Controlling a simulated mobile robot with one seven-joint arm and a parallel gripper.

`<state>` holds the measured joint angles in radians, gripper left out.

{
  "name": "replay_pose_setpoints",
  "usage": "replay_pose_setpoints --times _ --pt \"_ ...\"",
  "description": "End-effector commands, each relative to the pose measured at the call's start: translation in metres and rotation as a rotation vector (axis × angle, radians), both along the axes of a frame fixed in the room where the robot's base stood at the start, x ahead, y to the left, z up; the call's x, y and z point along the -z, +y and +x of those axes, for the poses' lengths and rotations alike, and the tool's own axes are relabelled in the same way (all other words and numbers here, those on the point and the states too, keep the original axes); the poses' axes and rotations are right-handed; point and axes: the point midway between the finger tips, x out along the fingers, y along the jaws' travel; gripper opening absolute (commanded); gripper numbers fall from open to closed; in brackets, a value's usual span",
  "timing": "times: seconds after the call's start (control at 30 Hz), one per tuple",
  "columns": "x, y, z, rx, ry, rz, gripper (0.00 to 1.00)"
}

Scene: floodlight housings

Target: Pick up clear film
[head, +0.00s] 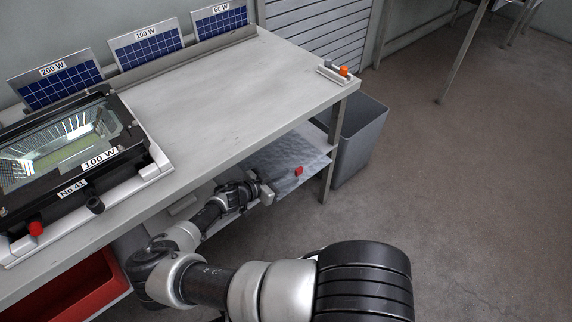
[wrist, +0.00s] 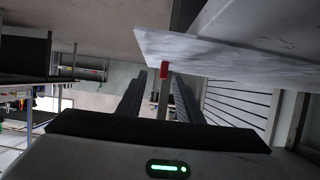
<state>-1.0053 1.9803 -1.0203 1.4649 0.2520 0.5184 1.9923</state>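The clear film (head: 283,157) lies on the lower shelf under the workbench and reaches out at its front edge. It has a greyish, crinkled look and a small red tab (head: 299,171) at its near edge. In the wrist view the film (wrist: 225,52) spans the upper right, with the red tab (wrist: 164,69) at its corner. My gripper (head: 268,190) is at the shelf's front, left of the tab. In the wrist view my gripper's two fingers (wrist: 158,80) are apart with nothing held, and the tab appears beyond their tips.
The workbench top (head: 215,90) is above my arm. A floodlight housing (head: 65,150) in a fixture sits on its left. Solar panels (head: 147,47) stand along the back. A grey bin (head: 362,140) stands right of the table leg; a red bin (head: 75,290) is at lower left. The floor at right is clear.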

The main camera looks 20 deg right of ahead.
Motion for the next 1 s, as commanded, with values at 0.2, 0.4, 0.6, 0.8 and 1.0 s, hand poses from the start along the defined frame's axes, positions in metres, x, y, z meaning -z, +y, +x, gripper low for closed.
replay_pose_setpoints --times 0.2,0.4,0.6,0.8,1.0 --pt "0.011 -0.02 0.011 0.003 -0.001 0.001 0.33" --pt "0.018 -0.042 0.02 0.001 0.0 0.0 0.33" --pt "0.019 -0.045 0.022 -0.001 0.0 0.001 0.33" --pt "0.019 -0.045 0.022 -0.001 0.0 0.001 0.14" --pt "0.019 -0.045 0.022 0.0 0.0 0.001 0.0"
